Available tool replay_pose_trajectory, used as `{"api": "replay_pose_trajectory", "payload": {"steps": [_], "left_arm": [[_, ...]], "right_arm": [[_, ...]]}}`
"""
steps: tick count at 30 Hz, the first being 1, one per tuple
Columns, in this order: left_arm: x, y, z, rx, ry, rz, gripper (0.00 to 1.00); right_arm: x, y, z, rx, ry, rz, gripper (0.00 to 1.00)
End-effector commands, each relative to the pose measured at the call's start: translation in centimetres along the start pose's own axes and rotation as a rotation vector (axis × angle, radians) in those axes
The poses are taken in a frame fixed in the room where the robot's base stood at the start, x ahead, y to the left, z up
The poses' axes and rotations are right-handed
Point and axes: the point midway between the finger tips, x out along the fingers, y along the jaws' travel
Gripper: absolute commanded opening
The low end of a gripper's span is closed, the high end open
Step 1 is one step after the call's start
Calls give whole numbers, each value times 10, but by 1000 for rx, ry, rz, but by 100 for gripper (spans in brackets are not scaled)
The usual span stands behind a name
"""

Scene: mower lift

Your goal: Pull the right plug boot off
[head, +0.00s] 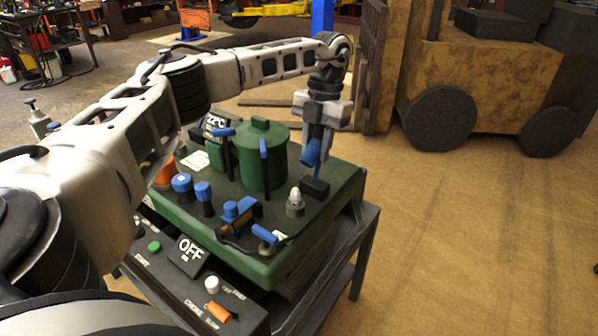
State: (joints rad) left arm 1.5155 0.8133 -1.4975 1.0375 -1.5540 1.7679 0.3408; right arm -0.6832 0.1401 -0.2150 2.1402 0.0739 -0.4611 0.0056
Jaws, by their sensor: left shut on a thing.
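My left gripper (314,150) hangs down over the right rear part of the green machine (262,248). It is shut on a blue piece (312,153) that looks like the right plug boot, held tilted between the fingers. A narrow blue part shows just below it, above a black block (315,187); I cannot tell whether they touch. A white-tipped plug (295,202) in a dark base stands bare on the deck, in front and a little left of the gripper. My right gripper is not in view.
A tall green cylinder (262,155) stands left of the gripper. Several blue knobs and levers (182,183) crowd the deck. A control panel with an OFF sign (188,254) is in front. The machine rests on a dark stand (362,245). Open floor lies right.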

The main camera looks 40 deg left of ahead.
Motion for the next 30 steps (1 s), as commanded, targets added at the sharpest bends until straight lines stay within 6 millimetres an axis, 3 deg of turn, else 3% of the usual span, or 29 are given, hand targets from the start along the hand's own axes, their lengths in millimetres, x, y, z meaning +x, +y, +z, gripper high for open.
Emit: {"api": "replay_pose_trajectory", "payload": {"steps": [21, 30], "left_arm": [[0, -1, 35, -1, -1, 0, 22], [0, 0, 36, 0, -1, 1, 22]], "right_arm": [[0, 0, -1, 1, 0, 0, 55], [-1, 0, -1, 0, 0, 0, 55]]}}
